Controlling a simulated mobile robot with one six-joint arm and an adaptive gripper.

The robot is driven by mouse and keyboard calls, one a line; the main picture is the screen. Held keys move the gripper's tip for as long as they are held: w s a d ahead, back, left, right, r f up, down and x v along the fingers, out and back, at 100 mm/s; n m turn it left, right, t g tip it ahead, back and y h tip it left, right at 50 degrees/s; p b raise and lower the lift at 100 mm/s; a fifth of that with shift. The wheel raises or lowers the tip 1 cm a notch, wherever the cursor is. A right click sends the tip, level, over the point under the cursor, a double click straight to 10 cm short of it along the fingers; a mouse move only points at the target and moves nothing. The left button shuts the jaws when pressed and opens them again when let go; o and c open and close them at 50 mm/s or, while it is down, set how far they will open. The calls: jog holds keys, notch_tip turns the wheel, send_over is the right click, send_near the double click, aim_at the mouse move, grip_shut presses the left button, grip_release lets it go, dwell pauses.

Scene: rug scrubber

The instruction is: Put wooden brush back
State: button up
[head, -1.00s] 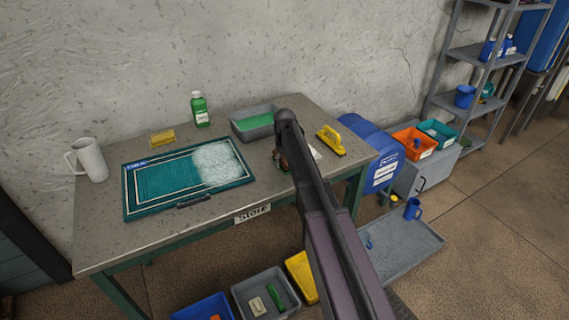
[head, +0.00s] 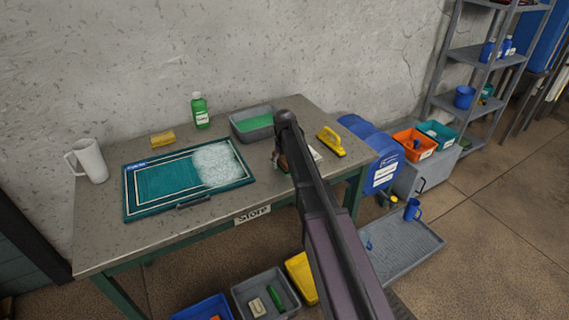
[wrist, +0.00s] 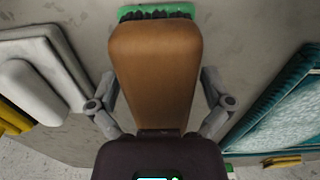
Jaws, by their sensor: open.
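The wooden brush (wrist: 155,65) shows large in the wrist view as a brown block between my gripper's fingers. A green strip with dark bristles (wrist: 157,12) shows at its far end. My gripper (wrist: 158,88) is open, with one grey finger on each side of the brown block; I cannot tell whether they touch it. In the head view my arm hides most of the brush and gripper, near the right part of the table (head: 120,240). A small brown patch by the arm tip is all that shows there.
A teal rug panel (head: 160,182) with white foam lies left of my arm. A grey tub with green liquid (head: 252,122), a green bottle (head: 200,110), a yellow sponge (head: 162,139) and a white jug (head: 88,160) stand behind and left. A yellow-handled tool (head: 331,143) lies to the right.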

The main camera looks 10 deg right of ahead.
jog(key=shift+r+p, duration=5.8)
jog(key=shift+r, duration=0.15)
jog(key=shift+s, duration=0.15)
jog(key=s+m, duration=0.3)
jog(key=s, duration=2.5)
jog(key=shift+s+m, duration=0.3)
